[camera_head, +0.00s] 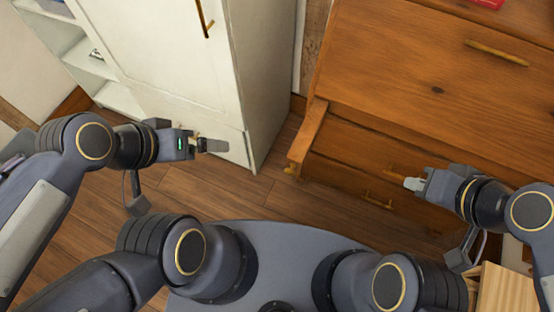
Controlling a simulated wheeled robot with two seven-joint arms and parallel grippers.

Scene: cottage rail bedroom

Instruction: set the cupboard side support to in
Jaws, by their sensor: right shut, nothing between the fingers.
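The orange-brown wooden bureau (420,62) stands at the upper right. At its left side, the side nearer the white cupboard (180,60), a wooden support (308,136) sticks out from the front, with a small knob (291,170) at its end. My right gripper (412,184) is shut and empty in front of the bureau's drawers, well to the right of that support. My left gripper (212,146) is in front of the white cupboard's lower part, left of the support and apart from it. Its finger gap does not show clearly.
Brass drawer handles (378,200) show on the bureau front near my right gripper. Open white shelves (85,60) are at the left. A light wooden piece (503,290) is at the lower right. Bare floor (285,205) lies between my arms.

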